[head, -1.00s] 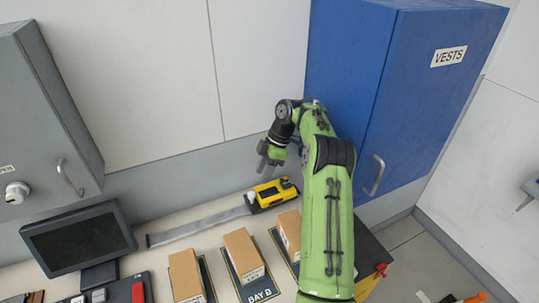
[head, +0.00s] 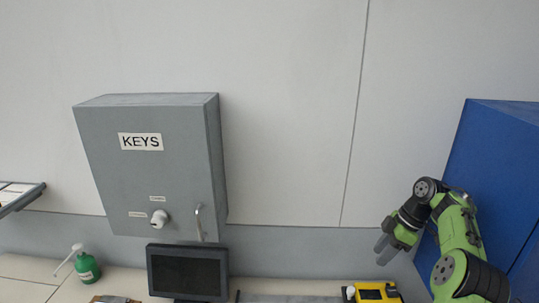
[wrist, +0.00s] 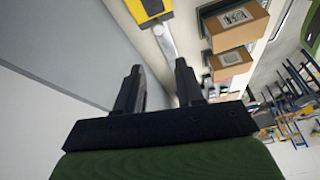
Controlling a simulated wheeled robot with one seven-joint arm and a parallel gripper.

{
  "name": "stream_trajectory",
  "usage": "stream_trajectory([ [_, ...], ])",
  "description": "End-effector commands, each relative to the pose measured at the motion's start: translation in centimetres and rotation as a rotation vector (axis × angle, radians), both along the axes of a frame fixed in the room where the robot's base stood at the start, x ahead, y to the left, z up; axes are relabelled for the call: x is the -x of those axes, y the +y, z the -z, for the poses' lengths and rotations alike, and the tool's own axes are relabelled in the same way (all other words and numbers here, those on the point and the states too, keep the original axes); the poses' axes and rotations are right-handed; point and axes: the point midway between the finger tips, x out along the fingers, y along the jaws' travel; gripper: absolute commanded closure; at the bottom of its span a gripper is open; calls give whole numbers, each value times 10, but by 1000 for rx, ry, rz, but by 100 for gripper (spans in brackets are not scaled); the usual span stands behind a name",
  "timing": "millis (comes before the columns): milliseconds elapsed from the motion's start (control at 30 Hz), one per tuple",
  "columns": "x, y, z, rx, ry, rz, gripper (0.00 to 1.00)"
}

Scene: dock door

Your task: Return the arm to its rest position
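My green arm shows at the right of the head view. My gripper (head: 384,249) hangs at its end, a little above the bench and left of the blue cabinet (head: 490,150). In the wrist view the two dark fingers of my gripper (wrist: 158,85) stand apart with nothing between them. A yellow device (head: 375,293) lies on the bench below the gripper; it also shows in the wrist view (wrist: 148,8) beyond the fingertips.
A grey KEYS box (head: 150,180) with a knob and handle is on the wall, above a dark monitor (head: 188,272). Cardboard boxes (wrist: 236,22) are on the bench. The wall between box and cabinet is bare.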

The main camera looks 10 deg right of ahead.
Motion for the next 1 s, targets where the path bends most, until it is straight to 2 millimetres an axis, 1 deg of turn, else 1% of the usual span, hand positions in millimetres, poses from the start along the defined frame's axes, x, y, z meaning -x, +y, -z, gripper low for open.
stream_trajectory([
  [33,-3,18,-12,19,7,8,63],
  [67,-3,31,-21,33,16,24,63],
  [133,0,66,-41,70,40,79,63],
  [200,8,99,-59,107,57,152,63],
  [267,20,126,-72,138,66,222,63],
  [300,30,142,-80,156,67,271,63],
  [367,47,164,-89,180,61,347,63],
  [400,60,177,-94,193,56,403,63],
  [467,81,195,-100,207,39,485,63],
  [500,97,205,-102,212,28,543,63],
  [567,121,217,-103,212,6,628,63],
  [600,138,224,-102,207,-10,687,63],
  [667,163,231,-99,193,-34,771,63],
  [733,193,237,-91,166,-62,867,63],
  [767,205,238,-87,150,-75,910,63],
  [800,222,240,-80,126,-90,962,63],
  [900,256,239,-60,62,-118,1078,63],
  [1000,278,237,-43,9,-131,1156,63],
])
